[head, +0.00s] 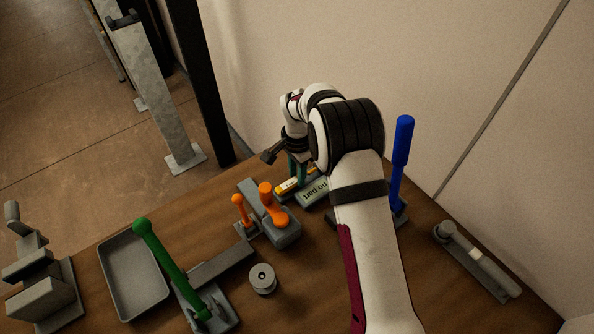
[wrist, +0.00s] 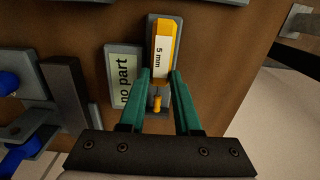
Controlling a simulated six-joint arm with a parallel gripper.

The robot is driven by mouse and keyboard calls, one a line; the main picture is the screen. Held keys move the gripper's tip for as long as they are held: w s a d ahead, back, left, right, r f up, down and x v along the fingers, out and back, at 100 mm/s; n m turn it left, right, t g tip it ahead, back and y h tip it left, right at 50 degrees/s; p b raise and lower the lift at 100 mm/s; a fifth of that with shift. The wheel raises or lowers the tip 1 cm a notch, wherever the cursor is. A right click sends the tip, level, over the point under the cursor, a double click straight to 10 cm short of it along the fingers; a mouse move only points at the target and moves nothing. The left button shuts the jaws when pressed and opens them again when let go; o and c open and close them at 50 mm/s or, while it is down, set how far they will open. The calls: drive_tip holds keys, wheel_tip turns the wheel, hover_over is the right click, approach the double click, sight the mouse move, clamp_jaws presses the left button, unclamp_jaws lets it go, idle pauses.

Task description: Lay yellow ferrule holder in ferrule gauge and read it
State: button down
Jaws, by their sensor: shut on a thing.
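My gripper (wrist: 159,72) is shut on the yellow ferrule holder (wrist: 164,40), its green fingers on either side of it. The holder carries a white label reading "5 mm" and has a narrow orange-yellow end between the fingers. It lines up over the grey bed of the ferrule gauge (wrist: 178,24); I cannot tell whether it touches the bed. The gauge's pale display (wrist: 124,78) beside it reads "no part". In the head view the holder (head: 287,187) and the display (head: 314,191) show below my gripper (head: 297,172), partly hidden by my arm.
Orange-handled clamp (head: 270,205) stands close left of the gauge. A blue upright handle (head: 402,150) stands to the right. A green lever (head: 170,258), an empty grey tray (head: 106,270), a grey disc (head: 262,279) and a grey bar fixture (head: 478,262) are farther off.

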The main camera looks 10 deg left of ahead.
drive_tip(key=shift+f, duration=0.3)
drive_tip(key=c, duration=0.5)
unclamp_jaws()
drive_tip(key=shift+c, duration=0.9)
wheel_tip(320, 180, up, 7)
drive_tip(key=shift+f, duration=0.1)
